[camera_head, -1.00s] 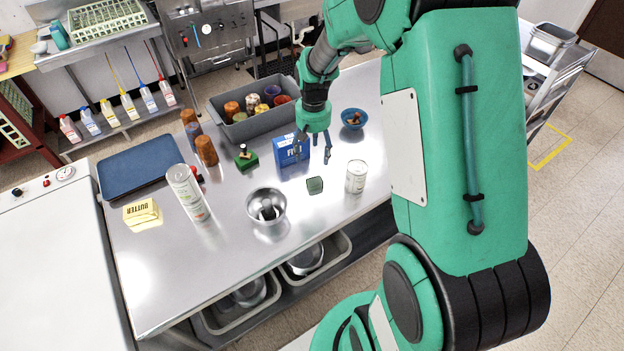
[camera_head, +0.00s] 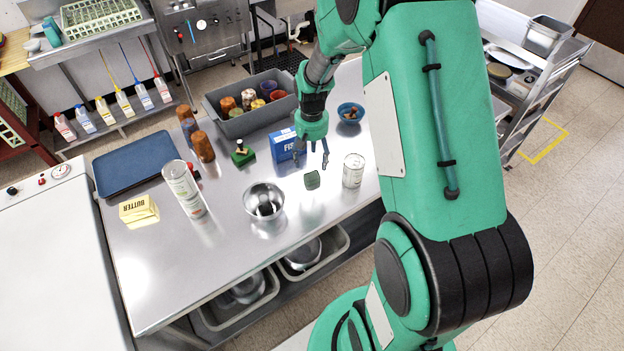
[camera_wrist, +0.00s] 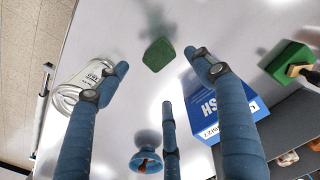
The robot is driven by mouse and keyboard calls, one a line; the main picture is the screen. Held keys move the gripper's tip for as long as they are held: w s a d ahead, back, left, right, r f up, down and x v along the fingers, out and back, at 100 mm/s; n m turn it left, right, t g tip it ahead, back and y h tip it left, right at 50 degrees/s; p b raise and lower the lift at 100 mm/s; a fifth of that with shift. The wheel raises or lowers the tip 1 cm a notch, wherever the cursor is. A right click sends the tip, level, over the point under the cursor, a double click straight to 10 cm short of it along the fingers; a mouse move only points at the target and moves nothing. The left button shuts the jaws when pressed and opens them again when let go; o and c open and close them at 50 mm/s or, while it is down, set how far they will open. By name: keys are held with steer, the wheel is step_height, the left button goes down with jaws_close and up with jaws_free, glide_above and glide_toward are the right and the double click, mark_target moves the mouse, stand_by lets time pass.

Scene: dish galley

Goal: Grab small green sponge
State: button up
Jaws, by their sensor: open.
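The small green sponge (camera_head: 312,180) lies on the steel table between the metal bowl and the white can. It also shows in the wrist view (camera_wrist: 158,55), flat on the table just beyond my fingertips. My gripper (camera_head: 311,155) is open and empty, above the table and a little behind the sponge. In the wrist view its blue fingers (camera_wrist: 160,85) are spread apart, with the sponge roughly between and ahead of them. They do not appear to touch it. A larger green block with a brown-handled top (camera_head: 243,153) stands farther left, beside the blue box.
The white can (camera_head: 353,170) stands close right of the sponge. The blue box (camera_head: 284,146) is behind left, the metal bowl (camera_head: 264,201) front left. A blue bowl (camera_head: 351,112) and a grey bin (camera_head: 217,111) stand farther back. The table's front area is clear.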

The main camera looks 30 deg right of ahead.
mark_target(312, 176)
steer(key=shift+f, duration=2)
steer(key=shift+s+f+b, duration=0.15)
steer(key=shift+f+b, duration=0.55)
steer(key=shift+f, duration=1.9)
steer(key=shift+c, duration=0.5)
steer(key=c, duration=0.8)
